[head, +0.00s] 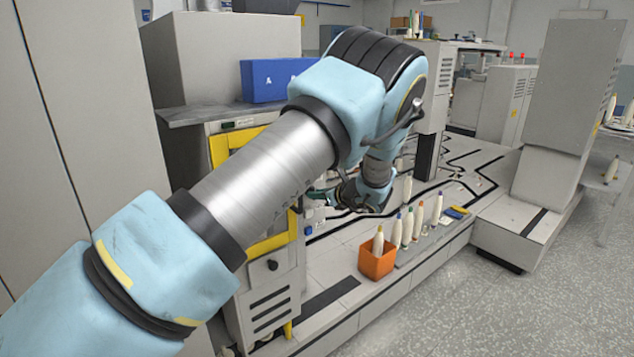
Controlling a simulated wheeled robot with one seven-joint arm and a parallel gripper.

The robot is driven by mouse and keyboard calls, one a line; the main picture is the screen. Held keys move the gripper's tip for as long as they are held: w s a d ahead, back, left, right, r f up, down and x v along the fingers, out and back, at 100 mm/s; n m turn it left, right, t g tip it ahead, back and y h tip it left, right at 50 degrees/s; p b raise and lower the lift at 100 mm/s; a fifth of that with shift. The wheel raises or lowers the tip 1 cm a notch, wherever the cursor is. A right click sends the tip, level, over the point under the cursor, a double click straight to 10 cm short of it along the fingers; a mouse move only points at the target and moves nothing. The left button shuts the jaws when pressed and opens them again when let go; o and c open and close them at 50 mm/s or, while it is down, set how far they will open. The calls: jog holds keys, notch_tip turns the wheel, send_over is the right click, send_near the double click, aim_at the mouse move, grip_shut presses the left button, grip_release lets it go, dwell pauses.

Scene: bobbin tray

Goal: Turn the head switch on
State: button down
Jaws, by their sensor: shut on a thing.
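My arm reaches from the lower left across the picture. My gripper (325,193) is small, dark and partly hidden behind my wrist, beside the right side of the yellow-framed machine (215,150). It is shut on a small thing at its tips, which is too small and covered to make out. I cannot pick out the head switch for certain; it may be hidden by my gripper or arm. A black round knob (272,265) shows on the machine's lower front, apart from my gripper.
An orange box (377,260) with a bobbin stands on the ledge near the front. Several pale bobbins with coloured tops (407,226) stand to its right, near a blue and yellow object (457,212). A blue box (272,80) lies on the machine's top. Floor at right is clear.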

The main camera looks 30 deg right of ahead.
jog(key=m+y, duration=0.1)
jog(key=m, duration=0.1)
jog(key=m+y+p, duration=0.1)
jog(key=m+y, duration=0.1)
jog(key=m+y+p, duration=0.1)
jog(key=shift+d+f+m, duration=0.15)
jog(key=shift+d+m, duration=0.2)
jog(key=shift+m, duration=0.05)
dwell(0.5)
jog(key=c, duration=0.9)
grip_release()
jog(key=shift+o, duration=0.2)
jog(key=b+v, duration=0.2)
jog(key=v, duration=0.8)
jog(key=shift+s+d+b, duration=0.25)
jog(key=shift+d+b, duration=0.05)
